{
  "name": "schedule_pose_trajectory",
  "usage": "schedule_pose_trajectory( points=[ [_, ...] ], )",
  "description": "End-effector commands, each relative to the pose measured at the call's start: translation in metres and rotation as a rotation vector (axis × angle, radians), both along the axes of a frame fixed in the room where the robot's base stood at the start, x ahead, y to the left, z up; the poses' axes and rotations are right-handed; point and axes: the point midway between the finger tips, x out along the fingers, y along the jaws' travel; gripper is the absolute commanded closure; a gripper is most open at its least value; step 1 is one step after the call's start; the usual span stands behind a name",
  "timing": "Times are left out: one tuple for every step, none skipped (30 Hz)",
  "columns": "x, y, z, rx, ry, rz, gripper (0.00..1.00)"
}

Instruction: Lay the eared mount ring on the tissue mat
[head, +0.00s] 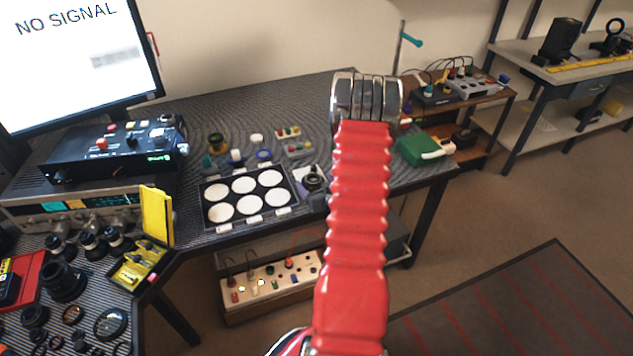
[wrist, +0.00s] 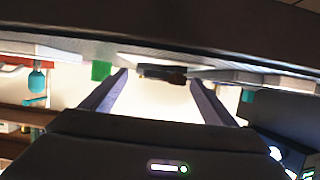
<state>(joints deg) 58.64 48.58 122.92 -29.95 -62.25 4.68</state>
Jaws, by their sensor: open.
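My gripper (wrist: 158,76) shows in the wrist view with its two fingers apart and nothing between them. In the head view my red arm hides it. Several dark rings lie on the striped bench at the lower left of the head view, among them one ring (head: 72,315) and a larger glassy one (head: 109,323). They are too small to tell which, if any, is the eared mount ring. I cannot pick out the tissue mat for certain. A small pale pad (head: 301,173) with a dark round part on it lies right of the black tray.
A black tray (head: 205,188) with several white round pads lies on the bench. A yellow open case (head: 157,215), lens barrels (head: 64,282) and a red tray (head: 38,268) are at left. A green box (head: 420,150) is beyond my arm.

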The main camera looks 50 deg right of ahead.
Motion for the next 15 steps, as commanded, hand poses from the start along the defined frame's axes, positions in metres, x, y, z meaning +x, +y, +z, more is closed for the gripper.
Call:
schedule_pose_trajectory(
  points=[
    [-0.006,0.003,0.003,0.001,0.001,-0.001,0.20],
    [-0.010,0.005,0.005,0.001,0.000,-0.001,0.20],
    [-0.015,0.008,0.007,0.000,-0.001,-0.002,0.20],
    [-0.020,0.010,0.009,0.001,-0.001,-0.003,0.20],
    [-0.024,0.013,0.010,0.001,-0.001,-0.003,0.20],
    [-0.029,0.016,0.013,0.001,-0.001,-0.003,0.20],
    [-0.034,0.019,0.015,0.000,-0.001,-0.004,0.20],
    [-0.038,0.021,0.017,0.000,0.000,-0.003,0.20],
    [-0.044,0.025,0.019,0.000,-0.001,-0.002,0.20],
    [-0.048,0.027,0.021,0.000,0.000,-0.002,0.20],
    [-0.052,0.029,0.023,0.000,0.000,-0.003,0.20],
    [-0.058,0.033,0.025,0.001,0.000,-0.004,0.20],
    [-0.062,0.035,0.027,0.000,-0.001,-0.004,0.20],
    [-0.065,0.038,0.029,0.001,-0.001,-0.003,0.20],
    [-0.070,0.040,0.031,0.001,-0.001,-0.003,0.20]
  ],
)
